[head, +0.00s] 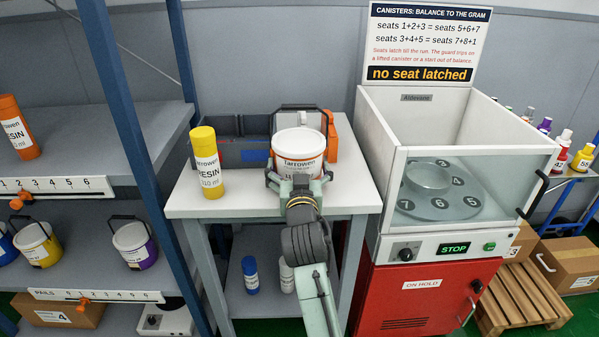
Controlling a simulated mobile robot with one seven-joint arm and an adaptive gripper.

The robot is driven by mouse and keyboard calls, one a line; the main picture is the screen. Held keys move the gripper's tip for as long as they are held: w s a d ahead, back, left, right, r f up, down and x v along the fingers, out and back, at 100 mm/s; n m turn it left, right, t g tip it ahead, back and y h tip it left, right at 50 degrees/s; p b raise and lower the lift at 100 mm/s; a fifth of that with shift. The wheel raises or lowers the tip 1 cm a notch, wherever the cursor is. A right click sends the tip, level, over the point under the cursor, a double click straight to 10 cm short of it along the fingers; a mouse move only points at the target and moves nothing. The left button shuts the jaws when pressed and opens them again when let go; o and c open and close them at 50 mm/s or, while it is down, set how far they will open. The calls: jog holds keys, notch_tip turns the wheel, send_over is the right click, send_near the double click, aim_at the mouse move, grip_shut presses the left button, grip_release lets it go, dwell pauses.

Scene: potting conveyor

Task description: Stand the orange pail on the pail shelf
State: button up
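A white-topped pail (298,148) with a Tarrowen label and a dark raised handle is at the white table, in front of a grey bin; little orange shows on its body. My gripper (299,180) has a finger on each side of the pail. I cannot tell whether the fingers press on it, or whether it rests on the table or is lifted. The pail shelf (95,270), with a PAILS strip on its front edge, is at lower left. It holds a yellow pail (38,245), a purple pail (133,243) and part of a blue pail (5,247).
A yellow resin bottle (207,162) stands left of the pail on the white table (235,205). Blue rack posts (125,110) rise between table and shelf. An upper shelf (150,130) overhangs the pails. A canister machine (450,150) stands close on the right.

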jog(key=shift+s+r, duration=0.1)
jog(key=shift+r, duration=0.15)
jog(key=shift+f, duration=0.15)
jog(key=o, duration=1.6)
jog(key=shift+f, duration=0.15)
jog(key=shift+r, duration=0.2)
